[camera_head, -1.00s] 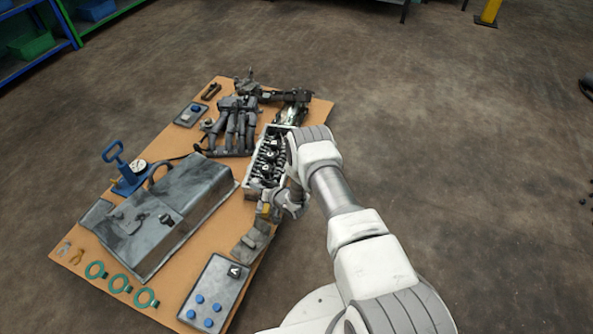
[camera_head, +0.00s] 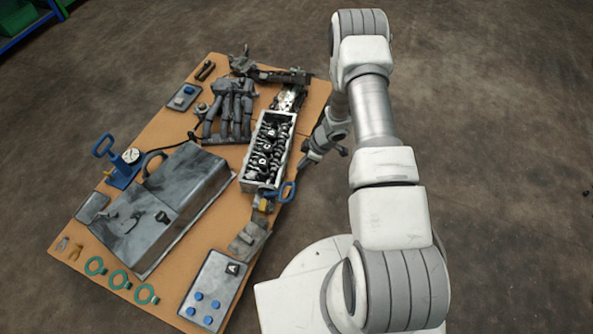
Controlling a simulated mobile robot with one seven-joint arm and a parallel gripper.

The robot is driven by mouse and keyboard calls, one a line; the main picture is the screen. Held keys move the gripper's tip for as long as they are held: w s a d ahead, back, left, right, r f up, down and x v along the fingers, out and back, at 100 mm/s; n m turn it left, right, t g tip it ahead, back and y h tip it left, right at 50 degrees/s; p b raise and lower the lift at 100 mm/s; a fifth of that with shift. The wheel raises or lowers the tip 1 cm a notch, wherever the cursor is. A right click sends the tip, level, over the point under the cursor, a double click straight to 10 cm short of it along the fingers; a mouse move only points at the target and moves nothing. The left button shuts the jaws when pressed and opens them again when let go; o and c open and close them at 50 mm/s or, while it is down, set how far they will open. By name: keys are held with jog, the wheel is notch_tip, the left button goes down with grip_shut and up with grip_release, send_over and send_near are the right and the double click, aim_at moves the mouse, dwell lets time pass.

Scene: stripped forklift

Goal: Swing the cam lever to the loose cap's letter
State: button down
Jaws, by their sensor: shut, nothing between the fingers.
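The open cylinder head (camera_head: 246,186) is a pale box on the board with dark springs and small black lettered caps inside. A blue loop handle (camera_head: 286,192), apparently the cam lever, sticks out to the right at the box's near end, by a yellow part (camera_head: 265,205). My gripper (camera_head: 307,162) is shut and empty. It is just right of the box, beyond the blue handle, apparently apart from both.
A grey plate (camera_head: 216,284) with blue knobs and a black block marked A lies at the near edge. Bare floor lies right.

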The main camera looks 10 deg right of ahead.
jog(key=b, duration=0.4)
send_over(295, 186)
jog(key=a, duration=0.1)
notch_tip(295, 186, down, 9)
jog(key=shift+w+d+f+b, duration=0.1)
jog(key=shift+d+f+b, duration=0.05)
jog(key=shift+f, duration=0.5)
jog(key=shift+w+d+f+b, duration=0.1)
jog(key=shift+f+b, duration=0.05)
jog(key=shift+f, duration=0.45)
jog(key=shift+s+d+f, duration=0.2)
jog(key=shift+d+f, duration=0.05)
jog(key=shift+f, duration=0.35)
jog(key=shift+d+f+b, duration=0.1)
jog(key=shift+f+b, duration=0.1)
jog(key=shift+b, duration=0.25)
jog(key=shift+s+d+f+b, duration=0.25)
jog(key=shift+d+f+b, duration=0.25)
jog(key=shift+b, duration=0.05)
